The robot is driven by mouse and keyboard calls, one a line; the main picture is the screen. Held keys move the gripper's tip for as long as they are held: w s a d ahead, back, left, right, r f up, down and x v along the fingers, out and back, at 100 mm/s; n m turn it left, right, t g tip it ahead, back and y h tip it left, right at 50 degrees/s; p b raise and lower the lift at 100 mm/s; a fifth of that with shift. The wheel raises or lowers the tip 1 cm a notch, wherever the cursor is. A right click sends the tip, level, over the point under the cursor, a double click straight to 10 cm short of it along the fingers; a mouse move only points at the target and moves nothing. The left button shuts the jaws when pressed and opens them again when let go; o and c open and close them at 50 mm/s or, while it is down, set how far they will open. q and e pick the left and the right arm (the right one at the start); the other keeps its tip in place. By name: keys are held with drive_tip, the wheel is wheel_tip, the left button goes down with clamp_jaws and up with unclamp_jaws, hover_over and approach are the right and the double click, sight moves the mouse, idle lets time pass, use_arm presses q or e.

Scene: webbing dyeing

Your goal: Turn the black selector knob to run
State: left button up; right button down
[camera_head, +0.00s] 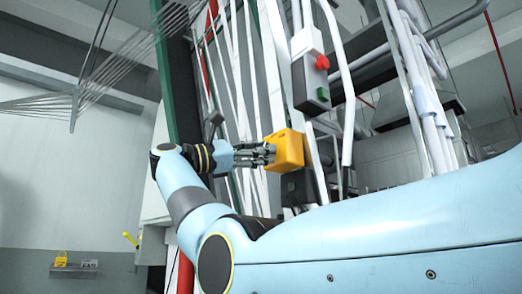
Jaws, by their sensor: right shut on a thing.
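A yellow control box (287,149) is mounted on the machine's upright in the middle of the view. My right gripper (268,154) reaches it from the left, with its dark fingers pointing right and their tips at the box's left face. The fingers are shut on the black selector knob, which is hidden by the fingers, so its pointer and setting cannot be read. My left gripper is not in view.
Above the yellow box is a grey box (307,82) with a red button (322,62) and a green one. A black box (299,187) sits just below. White webbing strands (236,80) and a dark green upright (175,75) stand behind my right wrist.

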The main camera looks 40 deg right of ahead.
idle(0.5)
drive_tip(key=c, duration=0.9)
unclamp_jaws()
drive_tip(key=shift+c, duration=0.2)
drive_tip(key=shift+a, duration=0.1)
drive_tip(key=v, duration=0.7)
drive_tip(key=shift+a, duration=0.2)
drive_tip(key=shift+w+f, duration=0.1)
